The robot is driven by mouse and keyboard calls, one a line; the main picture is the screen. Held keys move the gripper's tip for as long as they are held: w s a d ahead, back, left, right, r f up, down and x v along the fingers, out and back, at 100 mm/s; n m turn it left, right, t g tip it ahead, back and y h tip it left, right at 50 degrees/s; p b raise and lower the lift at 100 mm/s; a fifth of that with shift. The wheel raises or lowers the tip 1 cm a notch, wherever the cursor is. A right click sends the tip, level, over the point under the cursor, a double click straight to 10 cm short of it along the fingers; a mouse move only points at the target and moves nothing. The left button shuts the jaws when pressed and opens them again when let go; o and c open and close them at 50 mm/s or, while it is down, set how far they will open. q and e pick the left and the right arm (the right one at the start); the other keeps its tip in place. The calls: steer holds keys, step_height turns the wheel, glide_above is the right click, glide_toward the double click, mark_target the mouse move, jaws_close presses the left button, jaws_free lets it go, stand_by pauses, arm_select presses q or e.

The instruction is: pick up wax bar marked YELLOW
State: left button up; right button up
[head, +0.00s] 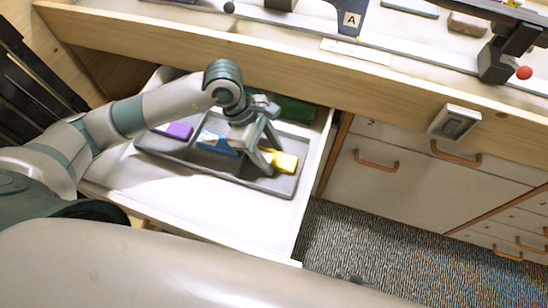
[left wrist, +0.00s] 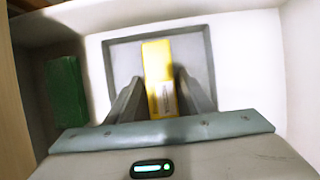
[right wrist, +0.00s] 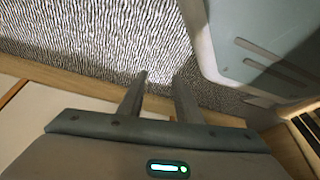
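The yellow wax bar (head: 285,162) lies at the right end of the grey tray in the open drawer. It also shows in the left wrist view (left wrist: 158,60), with a pale label on its near part. My left gripper (head: 272,160) reaches down into the tray.
The grey tray (head: 284,188) also holds a blue bar (head: 218,142) and a purple bar (head: 179,131). A green block (head: 296,110) lies behind the tray in the drawer (head: 230,205). The bench's wooden edge (head: 240,48) runs above the drawer. Closed cabinets (head: 400,180) stand to the right.

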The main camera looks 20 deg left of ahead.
mark_target(271, 156)
arm_select(q)
steer(key=c, duration=0.8)
steer(key=shift+r, duration=0.2)
